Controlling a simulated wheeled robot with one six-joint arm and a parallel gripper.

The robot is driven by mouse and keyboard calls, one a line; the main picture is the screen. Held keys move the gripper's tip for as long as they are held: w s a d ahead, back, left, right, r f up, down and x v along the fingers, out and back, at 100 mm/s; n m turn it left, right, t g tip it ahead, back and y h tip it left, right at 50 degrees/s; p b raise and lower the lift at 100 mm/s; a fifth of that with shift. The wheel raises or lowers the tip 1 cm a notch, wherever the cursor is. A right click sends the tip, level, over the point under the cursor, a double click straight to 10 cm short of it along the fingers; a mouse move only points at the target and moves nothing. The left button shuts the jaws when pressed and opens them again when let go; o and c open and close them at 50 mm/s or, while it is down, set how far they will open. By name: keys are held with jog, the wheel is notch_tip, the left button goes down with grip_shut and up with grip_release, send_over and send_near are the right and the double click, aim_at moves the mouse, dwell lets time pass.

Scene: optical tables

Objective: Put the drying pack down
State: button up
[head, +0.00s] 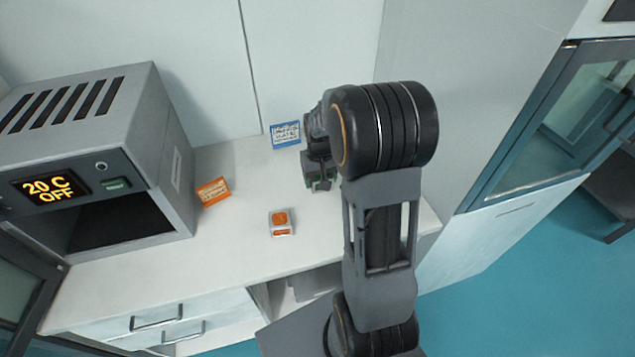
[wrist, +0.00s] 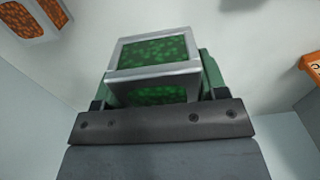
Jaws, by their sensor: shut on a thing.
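The drying pack (wrist: 152,55) is a pale grey-framed block with green granules showing in its windows. My gripper (wrist: 155,95) is shut on it, with the pack between the green-sided fingers in the wrist view. In the head view my gripper (head: 319,182) is low over the right part of the white counter (head: 255,185), and only a little green of the pack shows there. I cannot tell whether the pack touches the counter. A second pack (head: 281,222), white with orange windows, lies on the counter to the left; it also shows in the wrist view (wrist: 32,18).
A grey oven (head: 165,150) reading "20 C OFF" stands at the left. The counter between the oven and my gripper is mostly clear.

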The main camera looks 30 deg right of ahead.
jog(key=w+f, duration=0.1)
jog(key=f, duration=0.1)
jog(key=w+d+f, duration=0.1)
jog(key=w+d+f+p, duration=0.1)
jog(key=w+f, duration=0.1)
jog(key=shift+f, duration=1.85)
jog(key=shift+f, duration=0.15)
jog(key=o, duration=1)
